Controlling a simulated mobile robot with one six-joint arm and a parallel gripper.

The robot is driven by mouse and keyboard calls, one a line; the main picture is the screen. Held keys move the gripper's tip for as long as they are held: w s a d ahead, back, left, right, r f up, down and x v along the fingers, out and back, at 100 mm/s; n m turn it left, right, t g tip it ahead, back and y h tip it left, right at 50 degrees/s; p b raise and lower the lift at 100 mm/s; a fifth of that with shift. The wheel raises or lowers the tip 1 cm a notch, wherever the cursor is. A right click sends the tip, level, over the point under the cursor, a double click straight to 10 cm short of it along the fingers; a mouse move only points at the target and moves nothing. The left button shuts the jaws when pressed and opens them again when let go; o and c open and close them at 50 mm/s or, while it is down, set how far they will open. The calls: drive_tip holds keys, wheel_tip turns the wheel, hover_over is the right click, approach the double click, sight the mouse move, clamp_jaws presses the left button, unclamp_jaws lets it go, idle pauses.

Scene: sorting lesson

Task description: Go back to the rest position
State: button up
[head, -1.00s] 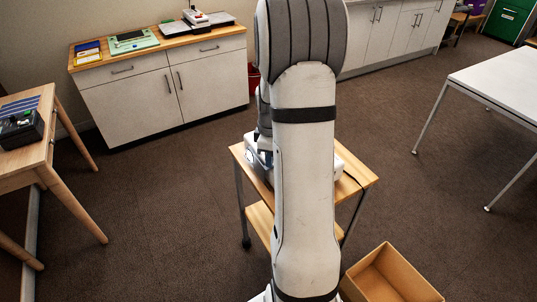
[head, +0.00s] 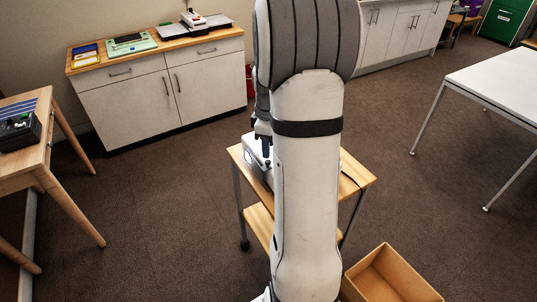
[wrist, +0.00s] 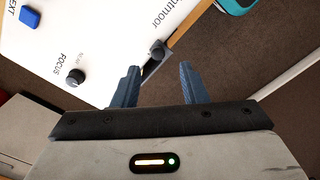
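My gripper (wrist: 158,66) shows in the wrist view with its two blue fingers apart and nothing between them. It is over a white device (wrist: 110,45) marked "FOCUS" and "NEXT". The device has a dark knob (wrist: 76,77), a blue button (wrist: 29,17) and another small dark knob (wrist: 157,49) at its edge, just beyond the fingertips. In the head view the white device (head: 251,165) stands on a small wooden cart (head: 355,180). My arm hides much of the device and of the cart there.
A wooden table (head: 35,150) with a black case is at the left, a white table (head: 500,85) at the right. A cabinet (head: 160,95) stands behind. Carpet between them is clear.

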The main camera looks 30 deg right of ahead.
drive_tip(key=shift+r, duration=1.1)
drive_tip(key=s+a+r+m+t, duration=0.1)
drive_tip(key=s+a+r+m, duration=0.2)
drive_tip(key=s+a, duration=0.5)
drive_tip(key=s+a+r+m+t, duration=0.2)
drive_tip(key=s+a+r+m, duration=0.2)
drive_tip(key=s+a, duration=0.5)
drive_tip(key=a+m, duration=0.1)
drive_tip(key=a, duration=0.2)
drive_tip(key=shift+a+m, duration=0.15)
drive_tip(key=shift+m, duration=0.15)
drive_tip(key=shift+s, duration=0.15)
